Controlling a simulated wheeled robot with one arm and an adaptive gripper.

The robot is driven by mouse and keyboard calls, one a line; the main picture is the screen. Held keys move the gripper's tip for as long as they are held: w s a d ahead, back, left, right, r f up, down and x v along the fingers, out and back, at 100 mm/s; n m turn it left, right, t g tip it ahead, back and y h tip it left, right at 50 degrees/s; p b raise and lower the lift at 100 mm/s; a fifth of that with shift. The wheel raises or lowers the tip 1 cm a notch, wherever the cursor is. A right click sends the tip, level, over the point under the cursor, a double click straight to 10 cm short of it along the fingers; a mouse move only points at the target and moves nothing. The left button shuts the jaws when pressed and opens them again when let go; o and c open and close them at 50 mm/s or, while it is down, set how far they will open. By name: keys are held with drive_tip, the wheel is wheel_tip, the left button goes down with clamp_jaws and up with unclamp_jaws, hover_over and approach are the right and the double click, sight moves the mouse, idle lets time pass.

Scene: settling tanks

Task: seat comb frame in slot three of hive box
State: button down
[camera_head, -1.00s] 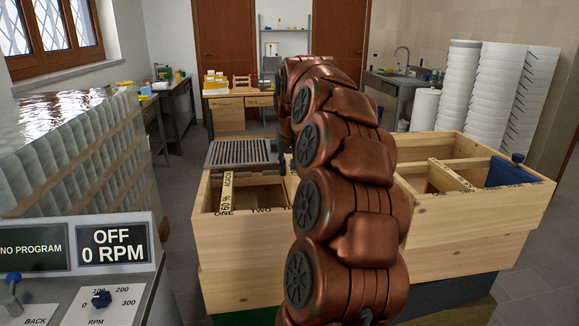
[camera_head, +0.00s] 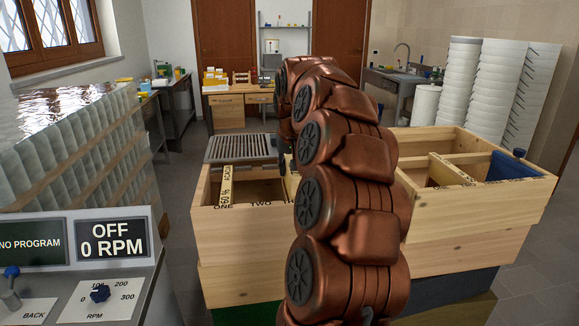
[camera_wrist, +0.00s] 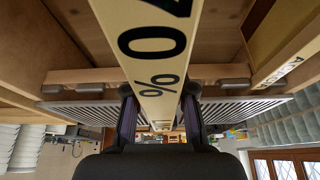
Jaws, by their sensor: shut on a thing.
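My gripper (camera_wrist: 160,112) is shut on the top bar of a comb frame (camera_wrist: 160,75), with one finger on each side. The bar is pale, with black print that includes a % sign. Another comb frame (camera_head: 227,183), marked 60% ACACIA, sits by ONE. It also shows at the right of the wrist view (camera_wrist: 285,68). How deep the held frame sits cannot be told.
A slatted metal grate (camera_head: 240,148) lies behind the hive box opening. A second wooden box (camera_head: 470,225) with a blue panel (camera_head: 512,167) stands at the right. A control panel (camera_head: 80,265) reading OFF, 0 RPM is at the left. White stacked tubs (camera_head: 470,90) stand behind.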

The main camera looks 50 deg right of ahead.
drive_tip(key=shift+f+b, duration=2)
drive_tip(key=shift+f, duration=1.2)
drive_tip(key=c, duration=0.9)
unclamp_jaws()
drive_tip(key=v, duration=1.2)
